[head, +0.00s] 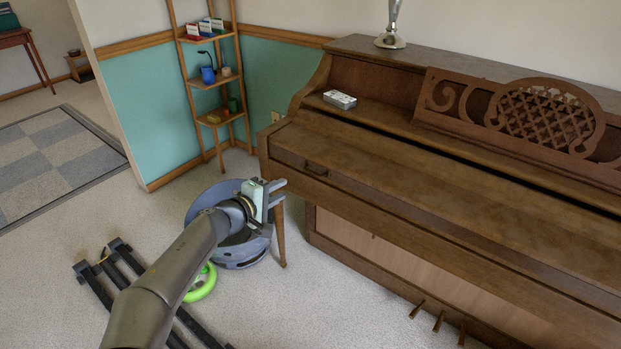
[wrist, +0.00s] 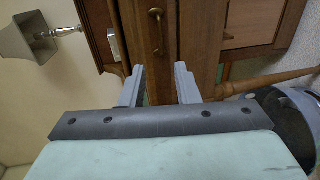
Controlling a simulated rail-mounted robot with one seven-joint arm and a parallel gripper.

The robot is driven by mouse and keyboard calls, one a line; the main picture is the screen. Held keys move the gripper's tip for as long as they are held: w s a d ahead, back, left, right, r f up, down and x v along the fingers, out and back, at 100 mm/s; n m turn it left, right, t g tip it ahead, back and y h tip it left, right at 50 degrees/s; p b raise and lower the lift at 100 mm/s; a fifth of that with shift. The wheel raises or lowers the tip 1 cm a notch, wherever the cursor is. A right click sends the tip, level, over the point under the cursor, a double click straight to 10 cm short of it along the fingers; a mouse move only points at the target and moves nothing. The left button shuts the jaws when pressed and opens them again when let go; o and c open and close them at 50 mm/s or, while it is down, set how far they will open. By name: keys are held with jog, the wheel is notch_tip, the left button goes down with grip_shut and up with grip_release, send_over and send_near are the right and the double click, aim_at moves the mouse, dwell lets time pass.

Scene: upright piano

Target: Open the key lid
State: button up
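The brown key lid (head: 430,185) of the upright piano lies shut along the piano's front. A small metal handle (head: 316,170) is on the front face near its left end. The handle also shows in the wrist view (wrist: 156,28), beyond and between my fingertips. My gripper (head: 281,190) is to the left of the handle and apart from it, near the piano's left front corner. In the wrist view my gripper (wrist: 160,70) has its two fingers well apart, with nothing between them. The keys are hidden under the lid.
A piano leg (head: 281,235) stands just below my gripper. A small pale box (head: 340,99) and a lamp (head: 390,38) stand on the piano. The music stand (head: 545,115) rises behind the lid. A wooden shelf (head: 208,118) stands at the wall. Carpet (head: 330,290) before the piano is clear.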

aim_at(313, 173)
jog(key=b+x, duration=0.1)
jog(key=x, duration=1.3)
jog(key=shift+w+d, duration=0.15)
jog(key=shift+d, duration=0.05)
grip_shut()
